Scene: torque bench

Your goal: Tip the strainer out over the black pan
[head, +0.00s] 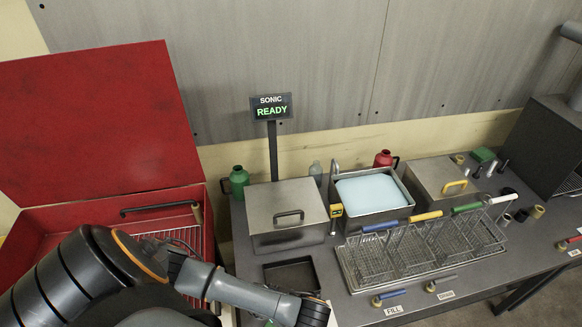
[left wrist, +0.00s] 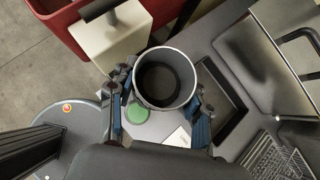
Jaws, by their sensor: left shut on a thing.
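My left gripper (left wrist: 160,100) is shut on a grey, round, cup-like strainer (left wrist: 143,93). In the left wrist view I look into its open mouth; the inside is dark, and I cannot tell what it holds. The black pan (head: 291,275) is a shallow rectangular tray lying on the bench in front of a lidded steel tank. It also shows in the left wrist view (left wrist: 238,122), just right of the strainer and partly hidden by a finger. In the head view my left arm reaches along the bench's front left, and the strainer is not visible. My right gripper is not in view.
Lidded tank (head: 287,217) stands behind the pan. Right of it are a foam-filled bath (head: 345,222) and wire baskets (head: 420,246) with coloured handles. A red open-lidded bin (head: 32,228) is on the left. A green disc (left wrist: 138,113) lies below the strainer.

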